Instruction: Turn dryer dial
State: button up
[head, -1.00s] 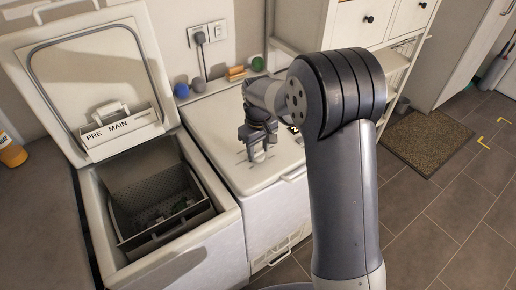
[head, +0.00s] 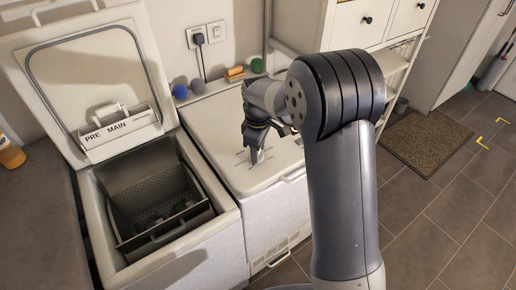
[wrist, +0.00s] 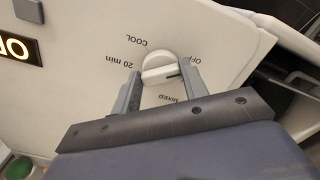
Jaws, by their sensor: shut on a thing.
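The dryer dial (wrist: 159,66) is a white round knob on the dryer's white top, with a raised grip bar and a dark mark towards its right end. The labels COOL, 20 min, OFF and MIXED surround it in the wrist view. My gripper (wrist: 158,80) has one finger on each side of the dial and is shut on it. In the head view my gripper (head: 257,152) points down at the top of the white dryer (head: 221,128). The dial is mostly hidden by the fingers there.
The washer (head: 211,228) stands open at left, its lid (head: 85,75) raised and its drum showing dark items. Coloured balls (head: 197,86) and a brush (head: 235,72) sit along the dryer's back edge. A lit sign (wrist: 16,47) shows in the wrist view.

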dwell(0.3)
jog(key=o, duration=1)
notch_tip(320, 180, up, 11)
jog(key=shift+f+b, duration=0.1)
jog(key=shift+b, duration=0.2)
jog(key=shift+f, duration=0.1)
notch_tip(320, 180, down, 11)
jog(key=shift+r+p, duration=0.15)
jog(key=shift+p, duration=0.2)
jog(key=shift+r, duration=0.1)
